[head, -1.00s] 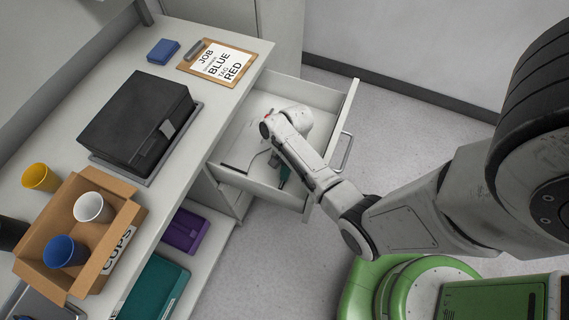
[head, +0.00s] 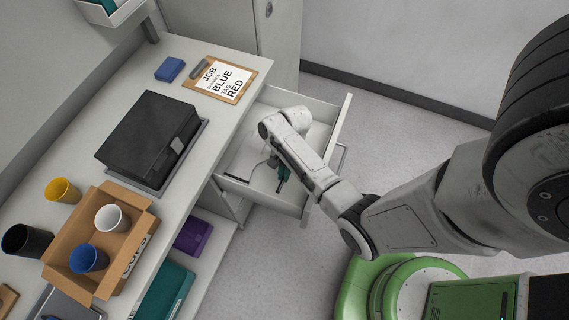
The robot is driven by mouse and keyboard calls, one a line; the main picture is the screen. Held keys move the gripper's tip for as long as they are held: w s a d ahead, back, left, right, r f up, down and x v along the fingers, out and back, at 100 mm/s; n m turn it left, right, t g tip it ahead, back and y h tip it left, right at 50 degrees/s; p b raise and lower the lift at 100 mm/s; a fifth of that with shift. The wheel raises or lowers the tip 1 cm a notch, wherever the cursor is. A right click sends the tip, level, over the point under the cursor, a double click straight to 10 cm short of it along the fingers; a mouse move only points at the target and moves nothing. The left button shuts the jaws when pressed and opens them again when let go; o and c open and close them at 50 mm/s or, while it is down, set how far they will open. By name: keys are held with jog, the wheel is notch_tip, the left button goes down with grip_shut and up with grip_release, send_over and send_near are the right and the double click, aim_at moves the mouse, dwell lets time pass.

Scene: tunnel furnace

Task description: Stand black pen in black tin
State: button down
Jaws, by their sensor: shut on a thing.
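The black tin (head: 24,240) stands upright on the counter at the far left, beside the cardboard box.
On the counter are a cardboard box (head: 58,241) with a white cup (head: 111,218) and a blue cup (head: 88,259), a yellow cup (head: 62,190), a black case (head: 148,138), a clipboard (head: 218,80) and a blue block (head: 169,69). Purple and teal bins sit below.

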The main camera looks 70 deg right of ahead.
notch_tip(320, 180, up, 2)
jog(key=shift+r+p, duration=0.2)
jog(key=shift+p, duration=0.25)
jog(key=shift+r+b, duration=0.4)
jog(key=shift+r, duration=0.7)
